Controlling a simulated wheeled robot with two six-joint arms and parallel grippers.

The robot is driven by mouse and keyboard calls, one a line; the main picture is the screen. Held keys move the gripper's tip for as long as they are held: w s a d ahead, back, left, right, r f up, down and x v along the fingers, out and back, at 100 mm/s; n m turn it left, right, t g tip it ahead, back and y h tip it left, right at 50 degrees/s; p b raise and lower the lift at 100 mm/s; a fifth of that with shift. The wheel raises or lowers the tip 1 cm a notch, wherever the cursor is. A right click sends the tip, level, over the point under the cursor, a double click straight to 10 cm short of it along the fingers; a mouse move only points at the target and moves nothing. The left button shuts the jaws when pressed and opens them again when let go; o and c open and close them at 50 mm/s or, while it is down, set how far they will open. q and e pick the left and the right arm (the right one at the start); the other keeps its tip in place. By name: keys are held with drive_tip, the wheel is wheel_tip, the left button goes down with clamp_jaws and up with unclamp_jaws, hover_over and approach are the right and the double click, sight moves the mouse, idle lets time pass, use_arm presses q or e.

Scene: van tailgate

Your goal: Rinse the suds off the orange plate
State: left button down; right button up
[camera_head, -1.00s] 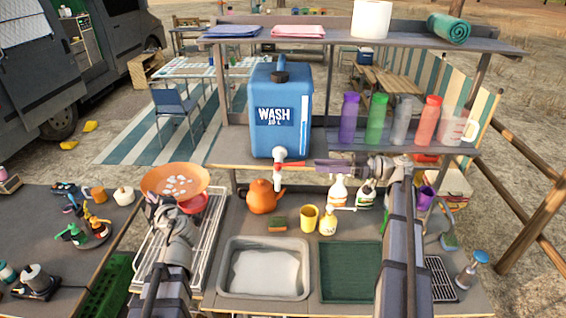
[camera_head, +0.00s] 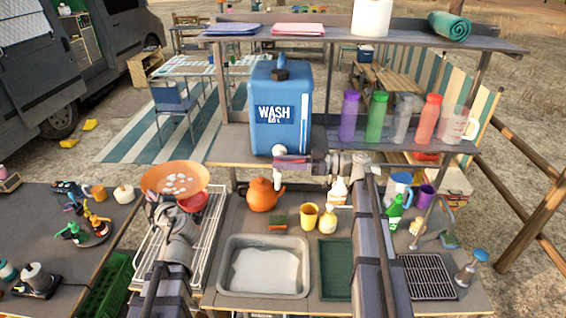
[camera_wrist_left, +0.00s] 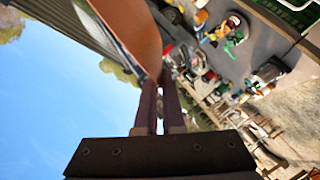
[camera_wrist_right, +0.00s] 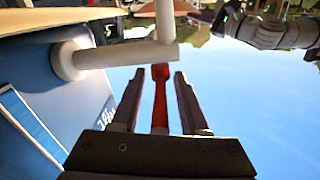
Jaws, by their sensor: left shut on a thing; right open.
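The orange plate (camera_head: 200,180) is tilted over the dish rack, with white suds (camera_head: 176,186) on its upper face. My left gripper (camera_head: 156,199) is shut on its near edge; the plate also shows in the left wrist view (camera_wrist_left: 133,30). The blue WASH jug (camera_head: 265,92) stands on the shelf with its white tap (camera_head: 277,178) at the front. My right gripper (camera_wrist_right: 159,75) is open, with the tap's red lever (camera_wrist_right: 160,98) between its fingers, apparently with gaps on both sides. The plate is well left of the tap.
A grey basin with suds (camera_head: 262,270) sits below the tap. A red bowl (camera_head: 193,202) lies under the plate.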

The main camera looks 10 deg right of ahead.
clamp_jaws()
idle(0.4)
idle(1.1)
